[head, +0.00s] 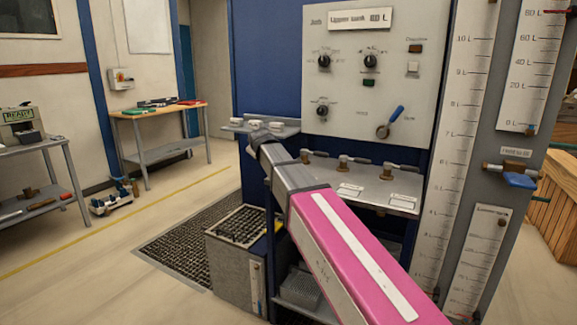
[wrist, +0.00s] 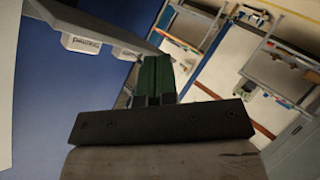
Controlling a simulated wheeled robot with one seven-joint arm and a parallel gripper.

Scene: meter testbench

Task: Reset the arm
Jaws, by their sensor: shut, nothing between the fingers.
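My arm, with a pink link and a white stripe, reaches from the bottom right of the head view up to the left, in front of the test bench. Its far end is beside a small grey shelf (head: 284,130) on the bench's left side. My gripper (wrist: 155,80) shows in the wrist view as two dark green fingers, closed together with nothing between them. In the head view the fingers are too small and foreshortened to make out clearly.
The bench panel (head: 350,85) carries knobs and a blue-handled lever (head: 396,114). Several valves (head: 345,161) line a ledge below. A grey tank (head: 236,260) stands under my arm. A wooden-topped table (head: 160,112) is at the back left. Open floor lies left.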

